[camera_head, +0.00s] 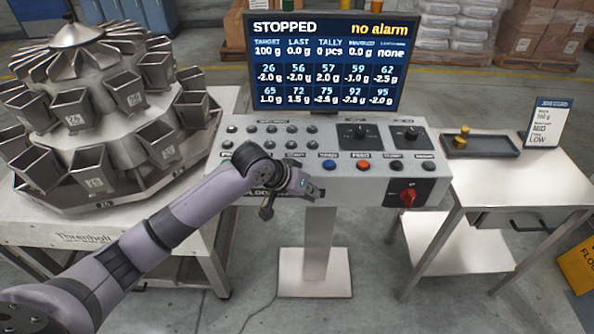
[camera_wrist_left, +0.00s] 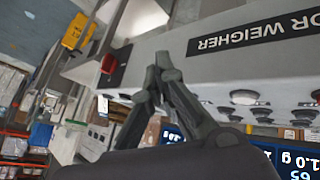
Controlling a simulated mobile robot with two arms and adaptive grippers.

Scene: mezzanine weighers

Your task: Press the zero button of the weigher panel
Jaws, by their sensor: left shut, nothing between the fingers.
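The weigher panel (camera_head: 300,186) is a grey sloped console on a post, with a screen (camera_head: 326,62) behind it reading STOPPED and no alarm. Several dark buttons sit at its left. A blue button (camera_head: 329,165), an orange button (camera_head: 363,165) and two dark buttons line its front right. The labels are too small to read, so I cannot tell which is zero. My left gripper (camera_head: 314,190) is shut and empty at the panel's front edge, below the blue button; its arm hides part of the panel's left. In the left wrist view the fingers (camera_wrist_left: 160,72) are together before the panel front.
A red rotary switch (camera_head: 408,196) sticks out of the panel's front right. A multihead weigher (camera_head: 90,120) with several metal buckets stands left. A steel table (camera_head: 535,170) at right holds a dark tray (camera_head: 483,147) with brass weights and a sign (camera_head: 549,122).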

